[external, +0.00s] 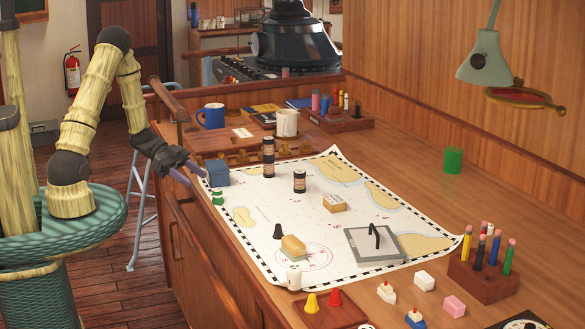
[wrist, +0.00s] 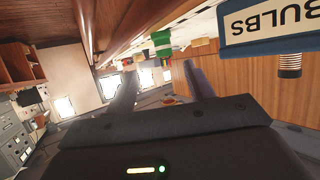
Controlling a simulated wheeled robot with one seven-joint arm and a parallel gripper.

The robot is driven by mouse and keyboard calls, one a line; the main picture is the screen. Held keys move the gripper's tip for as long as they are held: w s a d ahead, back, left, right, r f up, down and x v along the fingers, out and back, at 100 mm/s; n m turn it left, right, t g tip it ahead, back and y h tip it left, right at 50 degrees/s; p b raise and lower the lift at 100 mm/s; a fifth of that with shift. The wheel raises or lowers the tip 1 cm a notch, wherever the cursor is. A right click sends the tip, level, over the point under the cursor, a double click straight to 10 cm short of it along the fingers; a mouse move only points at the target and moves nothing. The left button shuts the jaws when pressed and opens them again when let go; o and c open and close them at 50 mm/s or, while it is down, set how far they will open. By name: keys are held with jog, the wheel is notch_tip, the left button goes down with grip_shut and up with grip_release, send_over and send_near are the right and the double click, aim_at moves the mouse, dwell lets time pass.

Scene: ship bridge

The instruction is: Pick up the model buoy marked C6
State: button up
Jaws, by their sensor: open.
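No C6 marking is legible in either view, so I cannot tell which buoy bears it. A small green buoy (external: 217,198) stands at the chart's left edge, in front of the blue box. A green thing with a white band, probably this buoy (wrist: 161,42), shows ahead between my fingers in the wrist view. A black cone-shaped piece (external: 278,231) stands on the chart. Yellow (external: 312,303) and red (external: 335,297) cone pieces stand on a wooden board at the front. My gripper (external: 203,176) is open and empty, just left of the blue box; its fingers show in the wrist view (wrist: 159,70).
The blue box (external: 216,173), labelled BULBS in the wrist view (wrist: 272,20), is very close to my gripper. Dark cylinders (external: 268,157), a sponge-like block (external: 293,247) and a grey plate with a handle (external: 375,246) rest on the chart (external: 255,260). Mugs stand behind.

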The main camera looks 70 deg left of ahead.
aim_at(217, 190)
jog(key=shift+x, duration=2.25)
jog(key=shift+w+d, duration=0.3)
jog(key=x, duration=0.2)
jog(key=p+x, duration=0.1)
jog(key=x, duration=0.1)
jog(key=shift+w, duration=0.4)
jog(key=c, duration=1)
